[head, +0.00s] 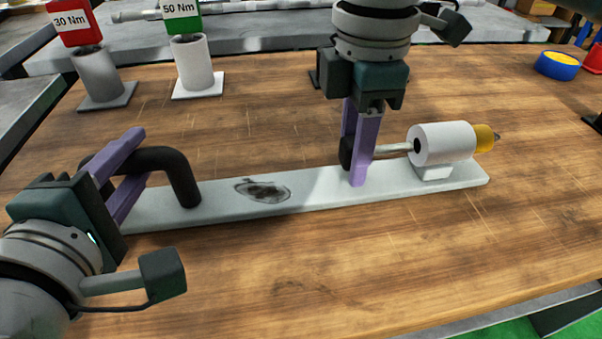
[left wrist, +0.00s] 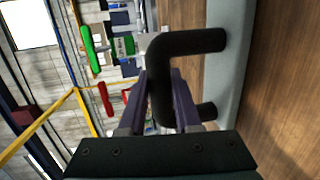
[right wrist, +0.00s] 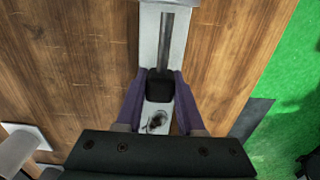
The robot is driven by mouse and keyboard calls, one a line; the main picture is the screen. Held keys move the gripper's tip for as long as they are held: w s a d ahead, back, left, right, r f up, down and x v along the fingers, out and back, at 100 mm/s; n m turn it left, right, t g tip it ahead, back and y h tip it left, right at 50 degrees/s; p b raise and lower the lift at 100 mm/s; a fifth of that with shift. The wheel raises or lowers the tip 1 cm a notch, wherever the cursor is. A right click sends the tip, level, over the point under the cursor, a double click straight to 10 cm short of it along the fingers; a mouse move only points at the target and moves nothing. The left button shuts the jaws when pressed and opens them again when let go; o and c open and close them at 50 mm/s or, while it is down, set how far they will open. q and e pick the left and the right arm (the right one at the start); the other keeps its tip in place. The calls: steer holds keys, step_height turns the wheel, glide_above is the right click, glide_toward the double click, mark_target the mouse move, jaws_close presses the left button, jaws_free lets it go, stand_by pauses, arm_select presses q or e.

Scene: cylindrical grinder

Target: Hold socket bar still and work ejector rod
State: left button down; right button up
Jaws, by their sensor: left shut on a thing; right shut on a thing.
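The socket bar (head: 225,203) is a long pale grey bar lying on the wooden table, with a dark smudge near its middle. A black bent handle (head: 180,172) rises from its left end. My left gripper (head: 137,165) is shut on this handle; the left wrist view shows the handle (left wrist: 190,42) between the purple fingers. At the bar's right end stands a white cylinder (head: 447,143) with a yellow-collared tip. The ejector rod (head: 393,148) runs left from the cylinder to a black knob (head: 346,153). My right gripper (head: 356,178) points down, shut on the knob, which shows in the right wrist view (right wrist: 160,86).
A grey post with a red 30 Nm block (head: 97,75) and a white post with a green 50 Nm block (head: 194,62) stand at the back left. A blue and yellow round item (head: 557,65) lies at the back right. The table front is clear.

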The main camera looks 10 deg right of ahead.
mark_target(380, 146)
jaws_close()
steer(key=shift+d, duration=0.25)
arm_select(q)
steer(key=shift+a, duration=0.1)
arm_select(e)
steer(key=shift+d, duration=1.4)
steer(key=o, duration=1.1)
jaws_free()
steer(key=shift+a, duration=0.1)
steer(key=shift+r, duration=4)
